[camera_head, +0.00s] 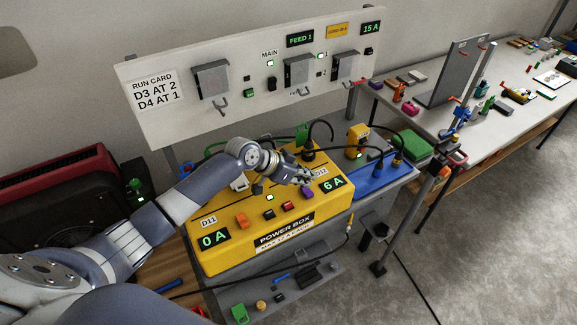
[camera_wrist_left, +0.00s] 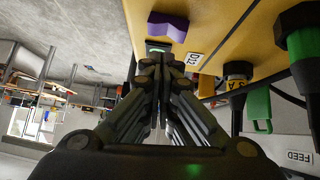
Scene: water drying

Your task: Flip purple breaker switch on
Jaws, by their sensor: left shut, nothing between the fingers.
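The purple breaker switch (camera_head: 307,193) sits on the top face of the yellow power box (camera_head: 262,262), just left of the 6 A display (camera_head: 332,185). It also shows in the left wrist view (camera_wrist_left: 168,27), with one end raised; I cannot tell its on or off position. My left gripper (camera_head: 312,178) is shut and empty, above the box near the D12 label. In the left wrist view its fingertips (camera_wrist_left: 160,66) are close together, just below a lit green lamp (camera_wrist_left: 157,45) and the switch, apart from the switch. My right gripper is not in view.
An orange switch (camera_head: 242,219) and the 0 A display (camera_head: 213,238) are on the same box. Plugs with black cables (camera_head: 308,150) stand behind my gripper. A white panel (camera_head: 250,80) rises behind. A blue box (camera_head: 375,178) stands to the right.

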